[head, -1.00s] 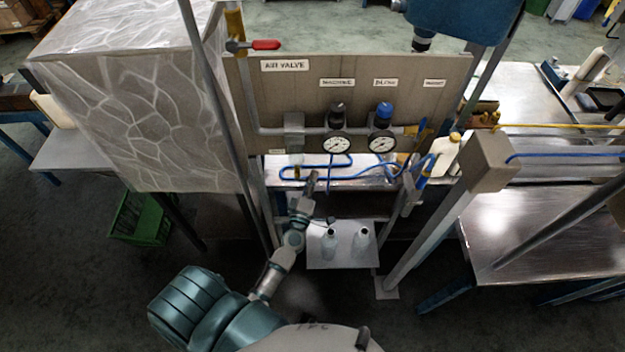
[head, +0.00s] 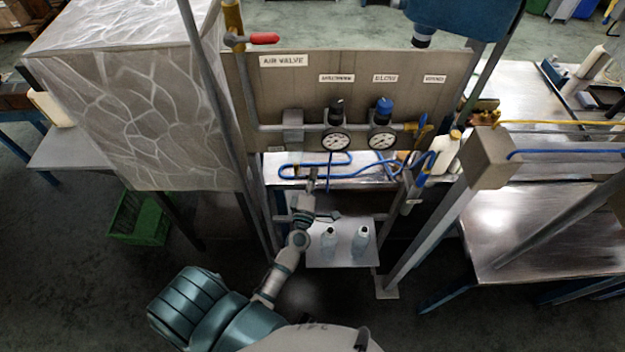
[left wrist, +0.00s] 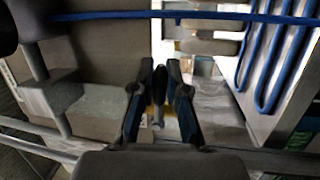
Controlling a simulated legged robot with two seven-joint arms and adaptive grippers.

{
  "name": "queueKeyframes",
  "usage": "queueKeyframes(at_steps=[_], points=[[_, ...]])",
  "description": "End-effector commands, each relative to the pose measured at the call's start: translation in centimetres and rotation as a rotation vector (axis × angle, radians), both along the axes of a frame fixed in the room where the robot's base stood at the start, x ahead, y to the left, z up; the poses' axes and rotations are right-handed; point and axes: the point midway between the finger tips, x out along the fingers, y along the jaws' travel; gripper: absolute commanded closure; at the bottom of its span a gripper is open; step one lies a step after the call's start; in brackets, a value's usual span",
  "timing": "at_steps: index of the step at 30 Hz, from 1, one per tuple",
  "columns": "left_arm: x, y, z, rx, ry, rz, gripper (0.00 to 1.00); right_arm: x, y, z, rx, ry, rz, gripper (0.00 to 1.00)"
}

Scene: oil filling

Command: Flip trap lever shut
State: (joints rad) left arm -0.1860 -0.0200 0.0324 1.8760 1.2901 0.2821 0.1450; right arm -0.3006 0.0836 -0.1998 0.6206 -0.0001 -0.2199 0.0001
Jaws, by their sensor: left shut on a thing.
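The trap is a grey box (head: 293,130) on the left of the pipe across the upright panel, with a small yellowish part (head: 295,169) below it. My left gripper (head: 312,182) is just in front of and below it, over the blue hose. In the left wrist view, my left gripper's two dark fingers (left wrist: 160,80) are close together around a thin dark lever-like piece (left wrist: 157,98), with yellow beside it. I take this to be the trap lever; most of it is hidden by the fingers. My right gripper is not in view.
Two gauges (head: 335,141) with knobs sit right of the trap. A blue hose (head: 330,164) loops along the shelf below the panel. Two bottles (head: 361,240) stand on a lower white shelf. A red-handled air valve (head: 264,38) is above. A slanting post (head: 430,230) stands at right.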

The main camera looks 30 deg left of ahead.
Motion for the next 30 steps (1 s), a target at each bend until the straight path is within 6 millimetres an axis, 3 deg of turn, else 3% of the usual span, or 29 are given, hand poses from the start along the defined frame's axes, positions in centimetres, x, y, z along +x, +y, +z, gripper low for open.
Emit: queueKeyframes(at_steps=[11, 12, 14, 24, 30], points=[[-0.1, 0.0, 0.0, -0.049, -0.023, 0.001, 1.00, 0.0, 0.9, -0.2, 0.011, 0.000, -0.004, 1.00], [-0.1, 0.0, 0.0, -0.049, -0.023, 0.001, 0.77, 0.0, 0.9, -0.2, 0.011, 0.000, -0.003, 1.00], [-0.1, 0.0, 0.0, -0.048, -0.023, 0.001, 0.62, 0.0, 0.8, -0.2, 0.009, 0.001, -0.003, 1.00], [-0.2, 0.0, 0.1, -0.045, -0.024, 0.002, 0.61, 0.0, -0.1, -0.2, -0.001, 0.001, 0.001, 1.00], [-2.9, -0.9, -0.6, -0.044, -0.020, 0.002, 0.61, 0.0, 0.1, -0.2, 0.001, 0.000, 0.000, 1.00]])
